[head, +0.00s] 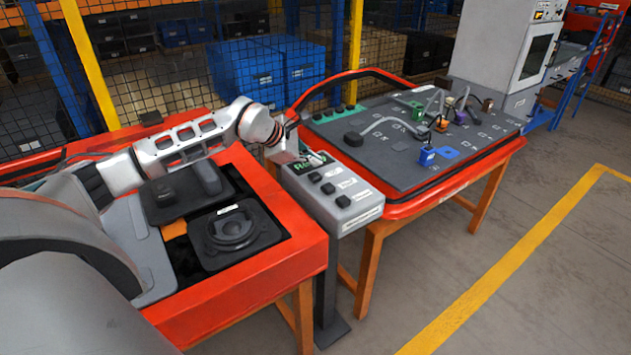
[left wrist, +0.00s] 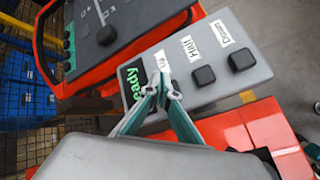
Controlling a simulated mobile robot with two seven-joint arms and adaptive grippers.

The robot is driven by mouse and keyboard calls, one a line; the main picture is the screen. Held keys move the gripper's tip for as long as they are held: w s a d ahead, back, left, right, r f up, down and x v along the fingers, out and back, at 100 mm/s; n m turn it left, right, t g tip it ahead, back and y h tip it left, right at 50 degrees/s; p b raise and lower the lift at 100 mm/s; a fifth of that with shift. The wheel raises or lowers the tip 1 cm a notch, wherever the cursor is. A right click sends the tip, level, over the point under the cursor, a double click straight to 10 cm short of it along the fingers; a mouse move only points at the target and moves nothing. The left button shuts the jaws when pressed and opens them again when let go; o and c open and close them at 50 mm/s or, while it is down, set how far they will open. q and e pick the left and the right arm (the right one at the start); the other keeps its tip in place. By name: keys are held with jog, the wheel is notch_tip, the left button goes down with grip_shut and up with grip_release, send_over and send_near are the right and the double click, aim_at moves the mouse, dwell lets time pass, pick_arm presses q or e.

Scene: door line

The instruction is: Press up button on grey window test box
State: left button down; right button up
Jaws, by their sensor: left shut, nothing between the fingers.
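The grey window test box (head: 364,214) stands on a post between two red tables. Its sloped top has a green "Ready" display and three black buttons labelled Up, Halt and Down. The up button (head: 315,176) is the one nearest the display. In the left wrist view the Halt button (left wrist: 204,76) and Down button (left wrist: 241,60) show clearly, and the up button is hidden behind my fingertips. My left gripper (head: 312,158) is shut and empty at the display end of the box; in the left wrist view its fingertips (left wrist: 168,97) lie just below the Up label. I cannot tell whether they touch.
A red table (head: 262,285) with a black speaker-like part (head: 232,230) is on the near left. Another red-edged table with a dark panel (head: 385,165) of connectors is behind the box. Open floor (head: 480,230) with a yellow line lies to the right.

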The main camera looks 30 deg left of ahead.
aim_at(315, 177)
pick_arm(q)
jog(key=shift+f+b, duration=0.3)
jog(key=shift+f, duration=0.5)
pick_arm(e)
jog(key=shift+s+d+f, duration=0.1)
jog(key=shift+s+f, duration=0.15)
jog(key=shift+f, duration=0.65)
jog(key=shift+w+r, duration=0.15)
jog(key=shift+r, duration=0.1)
jog(key=shift+f, duration=0.2)
pick_arm(q)
jog(key=shift+f, duration=0.1)
pick_arm(e)
jog(key=shift+f, duration=0.1)
pick_arm(q)
jog(key=shift+f, duration=0.35)
pick_arm(e)
jog(key=shift+f, duration=0.15)
